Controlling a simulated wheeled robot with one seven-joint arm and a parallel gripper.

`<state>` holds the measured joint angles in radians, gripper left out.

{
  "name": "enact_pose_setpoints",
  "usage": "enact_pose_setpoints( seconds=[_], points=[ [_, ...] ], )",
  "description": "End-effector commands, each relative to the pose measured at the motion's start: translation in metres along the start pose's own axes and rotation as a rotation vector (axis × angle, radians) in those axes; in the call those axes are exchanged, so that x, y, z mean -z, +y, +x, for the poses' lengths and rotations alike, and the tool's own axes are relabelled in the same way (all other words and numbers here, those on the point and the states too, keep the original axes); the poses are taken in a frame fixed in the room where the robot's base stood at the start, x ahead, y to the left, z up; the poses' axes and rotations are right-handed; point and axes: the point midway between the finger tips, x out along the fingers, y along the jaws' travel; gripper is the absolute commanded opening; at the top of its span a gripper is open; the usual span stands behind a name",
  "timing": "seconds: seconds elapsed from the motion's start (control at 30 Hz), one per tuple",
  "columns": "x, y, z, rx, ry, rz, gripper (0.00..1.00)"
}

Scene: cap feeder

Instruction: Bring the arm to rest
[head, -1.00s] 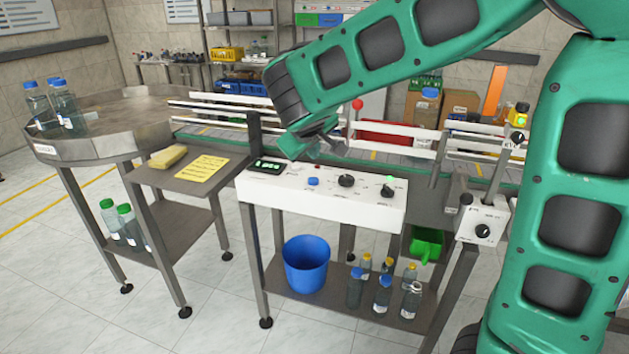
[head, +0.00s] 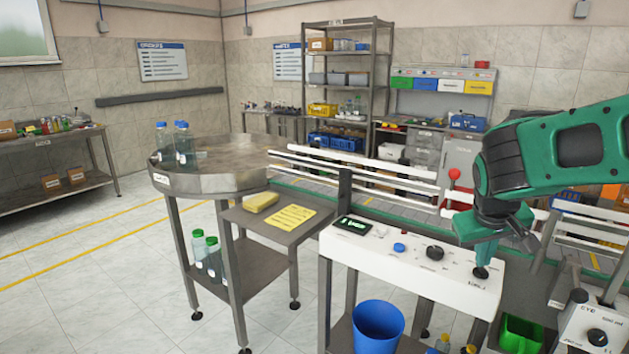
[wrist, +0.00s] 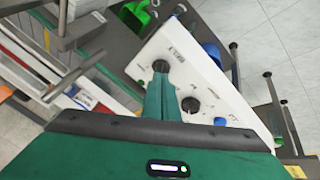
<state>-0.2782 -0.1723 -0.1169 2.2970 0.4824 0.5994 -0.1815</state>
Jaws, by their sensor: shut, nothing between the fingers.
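My gripper (head: 482,262) is shut and empty, pointing down over the right end of the white control panel (head: 420,277). Its green fingers also show in the wrist view (wrist: 160,85), with their tips at a black knob (wrist: 161,66). I cannot tell whether they touch it. A second black knob (head: 435,253) and a blue button (head: 399,247) sit further left on the panel. The lit display (head: 353,224) is at its left end. My green arm comes in from the right.
The conveyor with white rails (head: 360,172) runs behind the panel. A round table (head: 215,182) with bottles stands left, beside a small shelf with a yellow sponge (head: 261,202) and note (head: 290,217). A blue bucket (head: 378,325) is below. The left floor is largely clear.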

Motion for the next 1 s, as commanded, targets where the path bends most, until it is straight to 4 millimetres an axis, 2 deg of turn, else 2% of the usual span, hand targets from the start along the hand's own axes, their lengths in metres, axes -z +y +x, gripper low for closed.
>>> enact_pose_setpoints(
  seconds=[0.03,0.2,0.3,0.4,0.5,0.67,1.0],
  points=[
    [-0.028,0.019,0.000,0.013,-0.050,0.061,0.00],
    [-0.119,0.051,-0.006,0.077,-0.217,0.245,0.00],
    [-0.170,0.057,-0.015,0.119,-0.307,0.347,0.00],
    [-0.212,0.055,-0.024,0.157,-0.381,0.430,0.00],
    [-0.240,0.050,-0.031,0.187,-0.431,0.487,0.00],
    [-0.260,0.045,-0.038,0.210,-0.470,0.527,0.00],
    [-0.262,0.044,-0.038,0.212,-0.473,0.530,0.00]
  ],
)
